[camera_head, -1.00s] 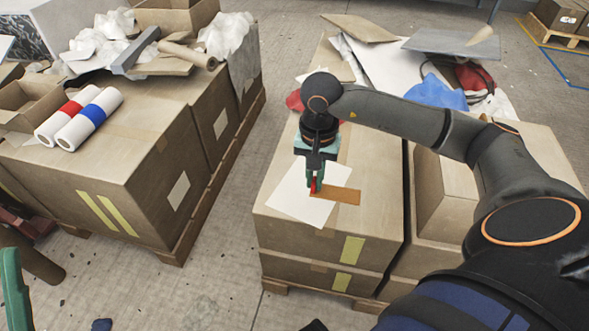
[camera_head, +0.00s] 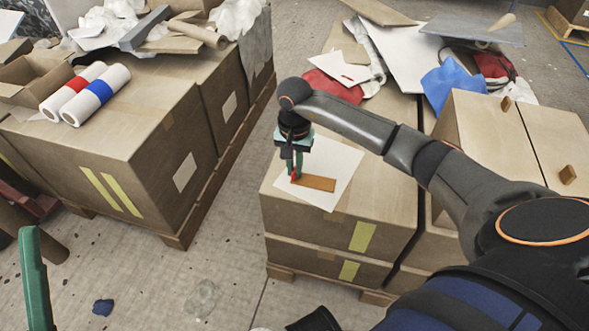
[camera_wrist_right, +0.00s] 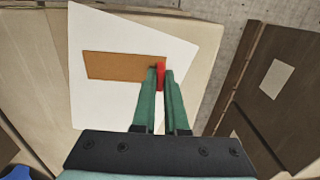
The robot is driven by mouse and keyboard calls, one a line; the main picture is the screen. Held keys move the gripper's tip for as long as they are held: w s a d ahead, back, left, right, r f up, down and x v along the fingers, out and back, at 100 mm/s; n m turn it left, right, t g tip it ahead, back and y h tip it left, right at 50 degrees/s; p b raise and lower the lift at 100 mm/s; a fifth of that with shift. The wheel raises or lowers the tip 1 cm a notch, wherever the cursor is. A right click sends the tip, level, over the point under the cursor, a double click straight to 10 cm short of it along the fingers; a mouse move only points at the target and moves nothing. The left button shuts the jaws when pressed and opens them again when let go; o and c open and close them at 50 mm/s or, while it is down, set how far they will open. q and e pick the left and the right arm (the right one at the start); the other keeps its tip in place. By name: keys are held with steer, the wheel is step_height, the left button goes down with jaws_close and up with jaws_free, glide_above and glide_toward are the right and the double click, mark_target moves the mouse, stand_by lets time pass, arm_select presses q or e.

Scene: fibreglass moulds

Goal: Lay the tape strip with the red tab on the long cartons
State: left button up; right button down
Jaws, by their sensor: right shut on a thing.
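The tape strip (camera_head: 316,184) is a flat orange-brown piece with a red tab (camera_wrist_right: 160,76) at one end. My right gripper (camera_head: 295,176) is shut on the red tab, with the strip sticking out to the right in the head view. The strip is over a white sheet (camera_head: 335,165) on the carton stack (camera_head: 285,215) at centre; I cannot tell whether it touches the sheet. Cartons (camera_head: 130,150) also stand on a pallet at the left; which are the long cartons is unclear. Of my left gripper, only a green finger (camera_head: 36,280) shows at the lower left.
Two white rolls with red (camera_head: 73,91) and blue (camera_head: 97,96) bands lie on the left cartons, with scrap behind. Red and blue cloths, boards and sheets cover the back of the centre stack. A tall box (camera_head: 490,140) stands right. A floor gap separates the stacks.

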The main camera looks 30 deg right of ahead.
steer(key=shift+r, duration=0.1)
steer(key=shift+f, duration=0.25)
steer(key=c, duration=0.9)
jaws_free()
steer(key=shift+c, duration=0.2)
steer(key=shift+r, duration=0.1)
